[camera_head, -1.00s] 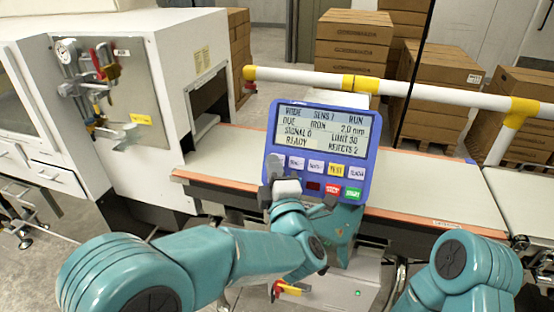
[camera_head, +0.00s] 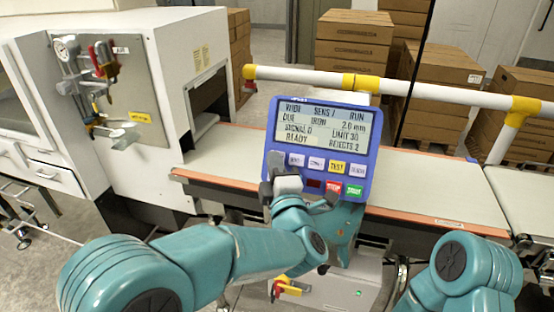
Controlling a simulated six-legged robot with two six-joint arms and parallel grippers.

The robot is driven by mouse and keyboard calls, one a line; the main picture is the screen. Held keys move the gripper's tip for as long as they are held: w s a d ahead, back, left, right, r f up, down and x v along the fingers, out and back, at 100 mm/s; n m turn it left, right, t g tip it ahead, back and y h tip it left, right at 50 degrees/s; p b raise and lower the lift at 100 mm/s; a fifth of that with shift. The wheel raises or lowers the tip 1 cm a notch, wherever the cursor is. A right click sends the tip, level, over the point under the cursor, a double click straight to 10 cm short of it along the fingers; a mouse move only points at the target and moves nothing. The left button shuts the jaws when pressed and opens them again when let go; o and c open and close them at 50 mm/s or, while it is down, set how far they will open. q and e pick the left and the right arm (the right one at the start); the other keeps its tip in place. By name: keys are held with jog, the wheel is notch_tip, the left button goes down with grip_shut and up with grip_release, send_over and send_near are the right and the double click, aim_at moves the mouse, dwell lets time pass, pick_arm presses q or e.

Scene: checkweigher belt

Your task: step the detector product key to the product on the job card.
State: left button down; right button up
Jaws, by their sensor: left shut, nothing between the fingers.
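The blue detector panel (camera_head: 371,158) faces me in the middle of the view. Its lit screen (camera_head: 322,128) shows RUN, IRON, 2.0 mm, READY and REJECTS 2; the small text is blurred. Below is a row of keys: two whitish ones, a yellow key (camera_head: 337,168) and a pale lilac key (camera_head: 357,170). Their lettering is mostly too small to read. My left gripper (camera_head: 271,166) is shut and empty at the panel's left edge, just left of the first whitish key (camera_head: 296,160). I cannot tell whether it touches the panel. My right gripper is not in view. I see no job card.
A red stop key (camera_head: 333,187) and a green start key (camera_head: 354,190) are low on the panel. The conveyor belt (camera_head: 430,185) runs behind it. A white and yellow rail (camera_head: 300,75) crosses behind. A white cabinet (camera_head: 165,60) stands left, with cartons (camera_head: 352,42) at the back.

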pick_arm(q)
jog(key=shift+w+d+f+b, duration=0.1)
jog(key=shift+w+f+b, duration=0.05)
jog(key=shift+w+b, duration=0.2)
dwell(0.9)
jog(key=shift+s, duration=0.1)
jog(key=shift+s+a+r+b, duration=0.2)
jog(key=shift+s+r+b, duration=0.25)
jog(key=shift+s, duration=0.2)
jog(key=shift+f, duration=0.1)
jog(key=s+r+b, duration=0.1)
jog(key=s, duration=0.1)
jog(key=s+a+r, duration=0.1)
jog(key=s, duration=0.1)
jog(key=shift+s+a+r+b, duration=0.1)
jog(key=shift+a+r+b, duration=0.1)
jog(key=shift+b, duration=0.15)
